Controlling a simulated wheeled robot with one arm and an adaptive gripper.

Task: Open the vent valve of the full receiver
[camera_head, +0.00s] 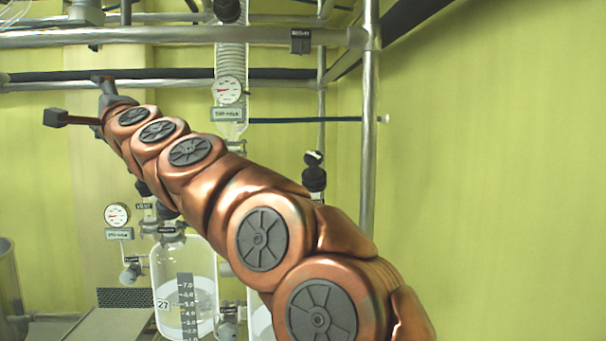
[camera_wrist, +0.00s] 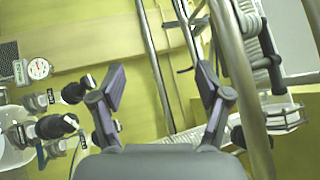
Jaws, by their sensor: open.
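In the head view, a glass receiver (camera_head: 203,260) with a dark number scale stands at lower left and holds pale liquid to about mid-height. A second receiver (camera_head: 261,322) is mostly hidden behind my arm, so its level cannot be told. A vent valve (camera_head: 150,212) with a small label sits above the left receiver. In the wrist view, black-handled valves, an upper one (camera_wrist: 75,91) and a lower one (camera_wrist: 56,126), lie left of my gripper (camera_wrist: 161,84). My gripper is open and empty, touching neither. It also shows at upper left in the head view (camera_head: 104,84), away from the valves.
A round gauge (camera_head: 117,214) hangs left of the receiver. Another gauge (camera_head: 229,90) is on the upper glass column. Metal frame pipes (camera_head: 368,130) run across the top and upright behind my arm. Pipes (camera_wrist: 155,60) also cross behind my fingers. The right side is bare wall.

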